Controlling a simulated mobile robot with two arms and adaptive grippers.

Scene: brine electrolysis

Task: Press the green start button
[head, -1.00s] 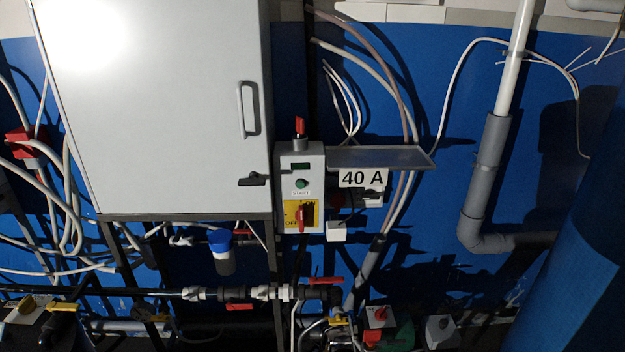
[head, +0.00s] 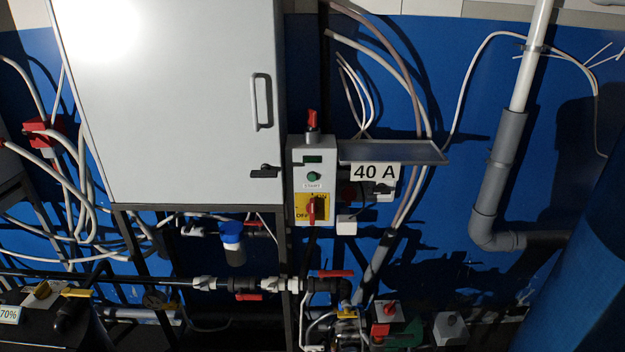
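The green start button (head: 313,176) sits on the front of a small grey control box (head: 298,190), above a "START" label. A dark display (head: 313,159) is above the button. A red rotary switch (head: 312,209) on a yellow plate marked "OFF" is below it. A red knob (head: 312,119) stands on top of the box. Nothing covers the button. Neither of my grippers shows in the head view.
A large grey cabinet (head: 180,110) stands left of the control box. A small shelf (head: 395,153) and a "40 A" sign (head: 375,172) project on its right. Pipes with red-handled valves (head: 335,273) run below. A large blue cylinder (head: 570,270) fills the lower right.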

